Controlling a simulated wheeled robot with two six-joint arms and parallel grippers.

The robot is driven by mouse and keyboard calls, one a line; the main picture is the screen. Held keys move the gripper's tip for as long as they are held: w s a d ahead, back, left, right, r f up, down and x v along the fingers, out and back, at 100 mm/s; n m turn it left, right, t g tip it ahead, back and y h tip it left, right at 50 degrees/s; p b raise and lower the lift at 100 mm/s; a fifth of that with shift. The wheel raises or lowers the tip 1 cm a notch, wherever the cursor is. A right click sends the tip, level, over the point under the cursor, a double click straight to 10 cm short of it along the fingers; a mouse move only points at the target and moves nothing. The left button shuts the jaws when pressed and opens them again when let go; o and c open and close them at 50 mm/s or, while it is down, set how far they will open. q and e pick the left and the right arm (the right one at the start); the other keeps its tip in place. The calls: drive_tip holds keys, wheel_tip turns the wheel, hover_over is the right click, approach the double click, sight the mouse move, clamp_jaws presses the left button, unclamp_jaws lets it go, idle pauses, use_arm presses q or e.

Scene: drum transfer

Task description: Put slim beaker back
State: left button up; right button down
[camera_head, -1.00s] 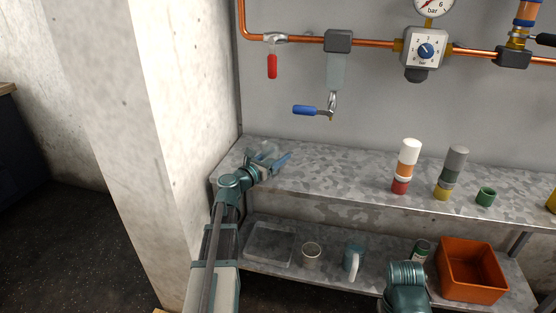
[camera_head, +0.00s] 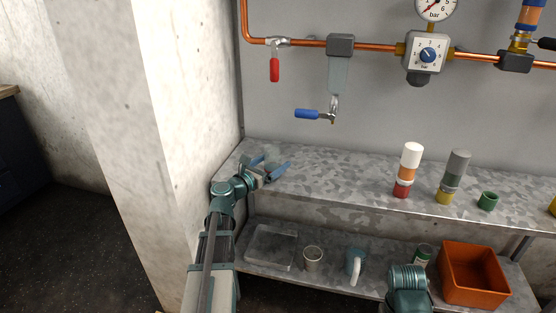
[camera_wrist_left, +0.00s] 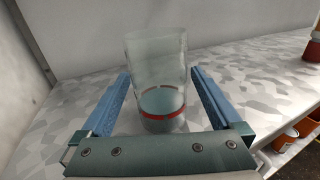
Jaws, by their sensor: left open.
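The slim beaker (camera_wrist_left: 158,75) is clear glass with a red ring near its base. It stands upright on the upper shelf (camera_wrist_left: 232,68). In the head view the beaker (camera_head: 271,154) shows only faintly at the shelf's left end, beside the gripper. My left gripper (camera_head: 270,164) is open, with its blue fingers to either side of the beaker in the left wrist view. A gap shows between each finger and the glass. I cannot tell how far the beaker sits between the fingers. My right gripper is not in view.
A concrete pillar (camera_head: 180,120) stands close left of my left arm. Two layered bottles (camera_head: 407,170) (camera_head: 453,177) and a green cup (camera_head: 488,201) are farther right on the upper shelf. The lower shelf holds a clear tray (camera_head: 270,247), cups and an orange bin (camera_head: 473,273).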

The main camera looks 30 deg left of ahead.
use_arm(q)
drive_tip(key=s+a, duration=0.1)
drive_tip(key=s, duration=0.8)
drive_tip(key=shift+a, duration=0.2)
